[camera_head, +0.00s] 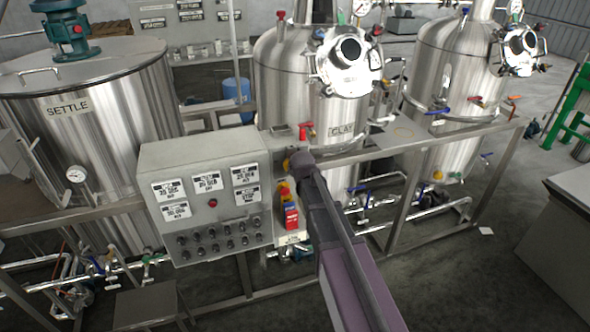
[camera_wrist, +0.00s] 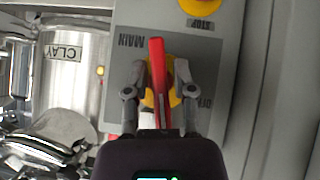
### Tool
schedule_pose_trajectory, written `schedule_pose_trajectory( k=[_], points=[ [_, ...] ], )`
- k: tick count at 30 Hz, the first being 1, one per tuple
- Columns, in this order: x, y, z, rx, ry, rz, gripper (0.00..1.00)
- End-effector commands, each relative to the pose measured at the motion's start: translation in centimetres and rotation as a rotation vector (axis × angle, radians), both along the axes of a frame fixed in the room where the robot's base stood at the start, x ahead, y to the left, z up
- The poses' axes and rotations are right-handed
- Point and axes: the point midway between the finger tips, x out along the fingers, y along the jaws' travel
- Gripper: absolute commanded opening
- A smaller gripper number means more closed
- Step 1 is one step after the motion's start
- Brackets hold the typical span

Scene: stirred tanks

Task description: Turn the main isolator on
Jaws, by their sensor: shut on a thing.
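The main isolator shows in the wrist view as a long red handle (camera_wrist: 157,62) over a yellow round plate (camera_wrist: 176,98) on a grey panel (camera_wrist: 122,75). The word MAIN reads upside down beside it. The handle points nearly straight up in the picture, tilted slightly left. My gripper (camera_wrist: 164,75) has its two fingers on either side of the handle, shut on it. A second label right of the fingers is partly hidden. In the head view my gripper (camera_head: 299,160) is at the panel's upper right, and my arm hides much of the isolator.
A yellow stop button (camera_wrist: 203,6) sits close by on the panel. The grey control box (camera_head: 205,150) with dials and labels is left of my gripper. The CLAY tank (camera_head: 285,85) stands behind, and the SETTLE tank (camera_head: 100,130) at left. Pipes and a frame rail run nearby.

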Motion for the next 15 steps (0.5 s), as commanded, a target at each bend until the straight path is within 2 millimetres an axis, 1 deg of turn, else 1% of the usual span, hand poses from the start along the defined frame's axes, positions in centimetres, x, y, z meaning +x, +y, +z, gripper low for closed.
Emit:
schedule_pose_trajectory(
  k=[6,15],
  points=[
    [-0.02,-0.06,-0.03,0.115,0.031,0.0,0.0],
    [-0.05,-0.02,-0.01,0.186,0.049,0.0,0.0]
  ],
)
